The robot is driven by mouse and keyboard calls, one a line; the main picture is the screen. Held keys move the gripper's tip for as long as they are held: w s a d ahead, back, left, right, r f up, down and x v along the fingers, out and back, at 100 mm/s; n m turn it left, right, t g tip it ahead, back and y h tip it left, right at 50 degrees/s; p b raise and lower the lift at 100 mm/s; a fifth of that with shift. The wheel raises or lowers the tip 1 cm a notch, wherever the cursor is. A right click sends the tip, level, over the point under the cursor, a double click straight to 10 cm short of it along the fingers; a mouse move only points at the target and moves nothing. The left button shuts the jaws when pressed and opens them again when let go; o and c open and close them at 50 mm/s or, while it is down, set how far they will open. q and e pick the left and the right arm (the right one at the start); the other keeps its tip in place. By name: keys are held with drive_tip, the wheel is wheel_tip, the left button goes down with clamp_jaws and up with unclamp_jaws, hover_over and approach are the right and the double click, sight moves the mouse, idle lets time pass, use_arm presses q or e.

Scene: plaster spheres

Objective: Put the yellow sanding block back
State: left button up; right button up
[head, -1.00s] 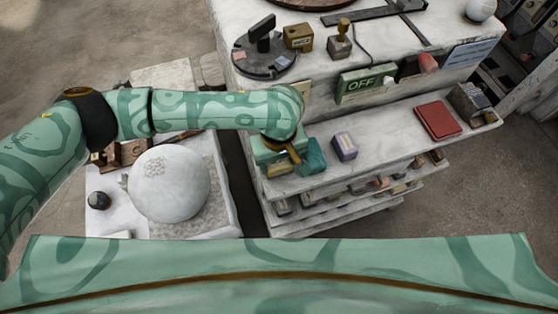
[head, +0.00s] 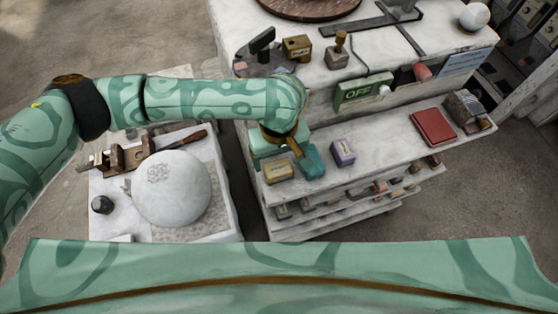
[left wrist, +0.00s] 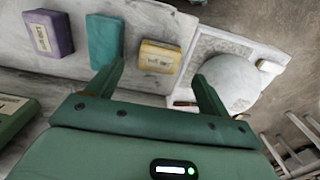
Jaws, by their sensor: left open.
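The yellow sanding block (head: 278,171) rests on the upper shelf of the cart, near its left end. A teal block (head: 311,162) and a purple block (head: 342,152) stand in a row to the right. My right gripper is not in view.
A red book (head: 434,127) lies farther right on the same shelf. To the left, a white plaster sphere (head: 171,188) sits on a low slab. The shelf between purple block and book is clear.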

sight(279, 170)
use_arm(q)
wheel_tip(279, 170, up, 7)
drive_tip(key=p, duration=0.1)
drive_tip(key=shift+f+p, duration=0.15)
drive_tip(key=shift+p, duration=0.15)
